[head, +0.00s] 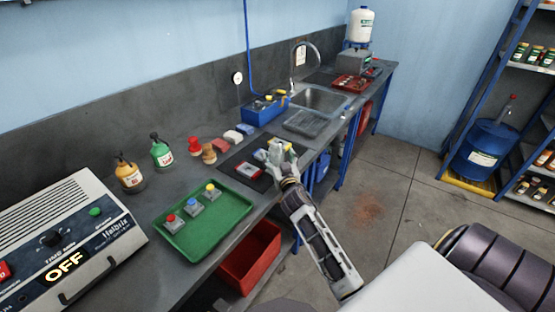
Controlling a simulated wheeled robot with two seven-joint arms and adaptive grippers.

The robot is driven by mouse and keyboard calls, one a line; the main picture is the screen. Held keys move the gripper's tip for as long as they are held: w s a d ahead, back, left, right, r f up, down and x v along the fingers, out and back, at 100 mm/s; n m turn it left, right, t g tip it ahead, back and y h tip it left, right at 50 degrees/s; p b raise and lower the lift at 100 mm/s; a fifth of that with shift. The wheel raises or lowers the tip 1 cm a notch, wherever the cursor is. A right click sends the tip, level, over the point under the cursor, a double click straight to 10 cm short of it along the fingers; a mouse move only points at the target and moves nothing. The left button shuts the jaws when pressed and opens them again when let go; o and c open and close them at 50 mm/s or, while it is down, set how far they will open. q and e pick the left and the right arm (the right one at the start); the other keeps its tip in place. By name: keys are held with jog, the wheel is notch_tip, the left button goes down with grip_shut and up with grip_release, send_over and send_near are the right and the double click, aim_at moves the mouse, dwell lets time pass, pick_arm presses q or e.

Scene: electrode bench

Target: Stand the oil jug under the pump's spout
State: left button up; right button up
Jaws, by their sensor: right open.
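The pump's spout is too small to make out. I cannot pick out an oil jug for certain. My right gripper (268,152) is open over the workbench, above or beside a dark mat; its fingers are small and partly hidden, and I see nothing clearly held. It is far to the left of the drum. My left gripper is not in view.
The workbench holds a green tray (235,234) with button boxes, a power unit (70,245), small bottles (161,152), a blue bin (265,110) and a sink (320,100). A white container (360,24) stands at its far end. Shelves flank the drum. The floor (395,180) between is clear.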

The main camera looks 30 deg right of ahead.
jog(key=shift+x, duration=0.85)
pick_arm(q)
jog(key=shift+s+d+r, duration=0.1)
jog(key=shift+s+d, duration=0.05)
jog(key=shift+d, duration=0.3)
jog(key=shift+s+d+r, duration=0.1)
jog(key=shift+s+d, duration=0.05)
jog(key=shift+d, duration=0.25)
pick_arm(e)
jog(key=shift+w+d, duration=0.2)
jog(key=shift+w, duration=0.25)
